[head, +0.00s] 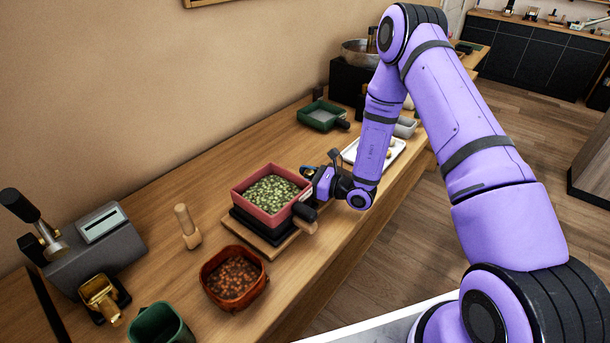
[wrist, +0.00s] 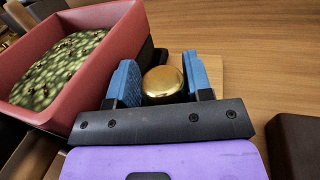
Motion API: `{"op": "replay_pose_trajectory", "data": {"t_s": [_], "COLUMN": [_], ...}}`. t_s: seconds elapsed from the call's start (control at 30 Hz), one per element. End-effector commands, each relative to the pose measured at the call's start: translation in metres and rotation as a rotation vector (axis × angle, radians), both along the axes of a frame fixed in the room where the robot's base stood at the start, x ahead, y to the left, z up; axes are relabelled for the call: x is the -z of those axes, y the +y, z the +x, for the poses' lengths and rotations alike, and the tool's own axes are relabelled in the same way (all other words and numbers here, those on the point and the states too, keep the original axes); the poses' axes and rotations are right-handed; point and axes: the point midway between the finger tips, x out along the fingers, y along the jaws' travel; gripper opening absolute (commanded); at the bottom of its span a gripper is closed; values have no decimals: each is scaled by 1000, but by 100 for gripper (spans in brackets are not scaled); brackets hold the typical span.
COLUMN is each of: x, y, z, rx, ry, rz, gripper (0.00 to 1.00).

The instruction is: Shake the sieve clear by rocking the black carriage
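The red sieve (head: 243,204) is a square box filled with speckled green grains, sitting level on the black carriage (head: 262,228). The carriage rests on a wooden board (head: 277,245). My gripper (head: 309,174) is at the sieve's right side. How the knob joins the carriage is hidden.
A rust-red bowl (head: 206,270) of brown bits stands in front of the board, and a wooden-handled tool (head: 187,227) stands to its left. A green tray (head: 320,117) and a white tray (head: 397,155) lie farther back. Bare tabletop lies along the right edge.

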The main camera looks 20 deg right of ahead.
Motion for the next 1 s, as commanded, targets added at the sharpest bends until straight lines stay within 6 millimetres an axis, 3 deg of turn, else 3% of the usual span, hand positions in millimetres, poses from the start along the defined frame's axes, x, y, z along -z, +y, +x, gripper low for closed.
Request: {"op": "replay_pose_trajectory", "data": {"t_s": [0.37, 0.8, 1.0], "x": [0, 0, 0], "y": [-7, -66, -81], "z": [-3, -51, -64], "rx": [3, 5, 2], "ry": [0, 1, 0], "rz": [0, 1, 0], "gripper": [46, 46, 46]}}
